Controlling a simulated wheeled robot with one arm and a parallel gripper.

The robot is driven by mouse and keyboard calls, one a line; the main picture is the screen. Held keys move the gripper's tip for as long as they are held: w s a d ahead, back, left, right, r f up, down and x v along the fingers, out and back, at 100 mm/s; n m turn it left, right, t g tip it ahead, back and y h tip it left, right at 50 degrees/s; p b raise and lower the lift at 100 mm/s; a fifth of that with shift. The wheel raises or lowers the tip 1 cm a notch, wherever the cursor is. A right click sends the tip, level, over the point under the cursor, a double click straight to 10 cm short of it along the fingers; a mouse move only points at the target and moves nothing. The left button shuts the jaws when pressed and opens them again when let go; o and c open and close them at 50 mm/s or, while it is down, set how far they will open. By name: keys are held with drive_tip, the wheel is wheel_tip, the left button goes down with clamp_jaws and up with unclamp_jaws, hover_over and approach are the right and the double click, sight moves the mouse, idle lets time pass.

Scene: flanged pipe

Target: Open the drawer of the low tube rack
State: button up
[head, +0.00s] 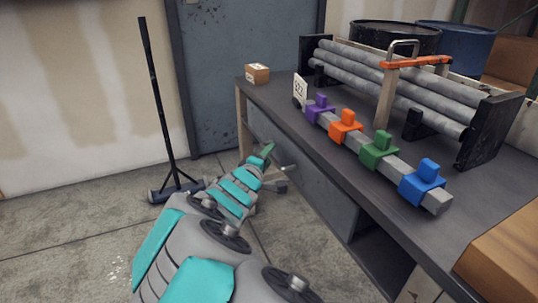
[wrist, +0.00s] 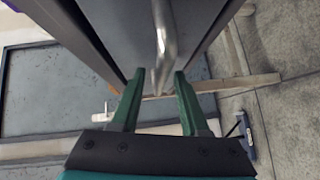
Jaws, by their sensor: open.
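The drawer (head: 325,195) is a grey panel under the bench top in the head view, and it looks flush with the bench. In the wrist view its grey front (wrist: 118,30) fills the upper middle. A curved silver bar handle (wrist: 164,35) stands out from it. My gripper (wrist: 160,78) is open, with one green finger on each side of the handle's near end. I cannot tell whether either finger touches the handle. In the head view my gripper (head: 281,178) is at the drawer front, and the handle is hard to make out there.
The dark bench top (head: 285,108) carries a rack of grey pipes (head: 400,85) and a bar with purple, orange, green and blue clamps (head: 378,150). A small cardboard box (head: 257,74) sits at its far end. A black broom (head: 160,110) stands left. The floor (head: 70,240) there is clear.

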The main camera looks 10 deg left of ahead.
drive_tip(key=shift+c, duration=0.2)
clamp_jaws()
idle(1.3)
